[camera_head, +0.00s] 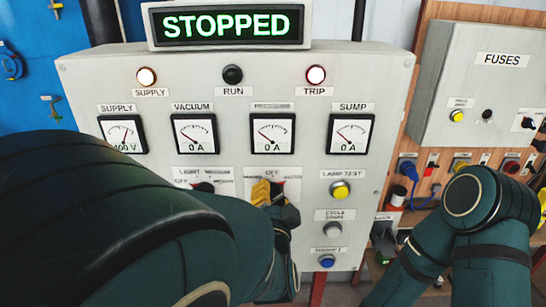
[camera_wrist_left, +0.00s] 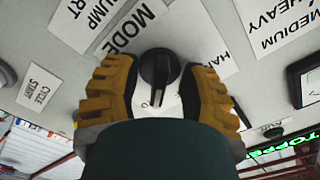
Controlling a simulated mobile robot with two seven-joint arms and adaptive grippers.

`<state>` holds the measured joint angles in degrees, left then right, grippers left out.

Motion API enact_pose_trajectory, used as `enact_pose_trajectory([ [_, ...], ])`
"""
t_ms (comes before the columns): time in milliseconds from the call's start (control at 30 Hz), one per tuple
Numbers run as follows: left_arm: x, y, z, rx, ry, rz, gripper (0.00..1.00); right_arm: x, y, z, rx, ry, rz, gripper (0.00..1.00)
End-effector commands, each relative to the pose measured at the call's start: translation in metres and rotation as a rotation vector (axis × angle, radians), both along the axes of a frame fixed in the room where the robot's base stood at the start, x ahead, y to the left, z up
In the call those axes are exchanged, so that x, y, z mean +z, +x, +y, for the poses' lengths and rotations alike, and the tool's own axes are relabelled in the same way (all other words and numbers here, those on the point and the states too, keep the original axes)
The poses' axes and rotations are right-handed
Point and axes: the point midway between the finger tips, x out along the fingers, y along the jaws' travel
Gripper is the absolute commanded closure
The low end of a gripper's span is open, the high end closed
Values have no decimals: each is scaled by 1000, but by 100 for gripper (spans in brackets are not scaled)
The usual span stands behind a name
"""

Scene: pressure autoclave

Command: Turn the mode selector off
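The mode selector is a round black knob (camera_wrist_left: 160,68) in the left wrist view, next to a label reading MODE (camera_wrist_left: 128,35). A pale mark on its grip points toward the bottom of that picture. My left gripper (camera_wrist_left: 157,88) has its two yellow fingers on either side of the knob, with narrow gaps visible, so it is open around it. In the head view the left gripper (camera_head: 268,193) is at the panel below the OFF label (camera_head: 272,173) and hides most of the knob. My right gripper is not visible; only my right arm shows.
The grey panel (camera_head: 380,80) carries a STOPPED display (camera_head: 228,24), several gauges and lamps. A light selector (camera_head: 205,187) is left of the gripper, partly behind my arm. Yellow (camera_head: 340,190), grey (camera_head: 334,229) and blue (camera_head: 327,261) buttons sit to its right. A fuse box (camera_head: 480,90) stands far right.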

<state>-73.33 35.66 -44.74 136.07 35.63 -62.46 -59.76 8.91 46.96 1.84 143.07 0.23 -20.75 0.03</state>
Motion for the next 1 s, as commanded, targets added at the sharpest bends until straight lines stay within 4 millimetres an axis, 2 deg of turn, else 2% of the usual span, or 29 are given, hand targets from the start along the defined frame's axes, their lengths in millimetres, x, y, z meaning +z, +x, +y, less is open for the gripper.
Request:
enact_pose_trajectory([
  [33, 0, 0, 0, 0, 0, 0, 73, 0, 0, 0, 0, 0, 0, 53],
  [100, 0, 0, 0, 0, 0, 0, 98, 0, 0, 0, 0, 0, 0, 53],
  [133, 0, 0, 0, 0, 0, 0, 100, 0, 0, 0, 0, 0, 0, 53],
  [567, 0, 1, 0, 1, -47, -2, 100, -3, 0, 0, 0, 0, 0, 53],
  [1000, -1, 1, 1, 2, -371, -5, 100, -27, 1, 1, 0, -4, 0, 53],
])
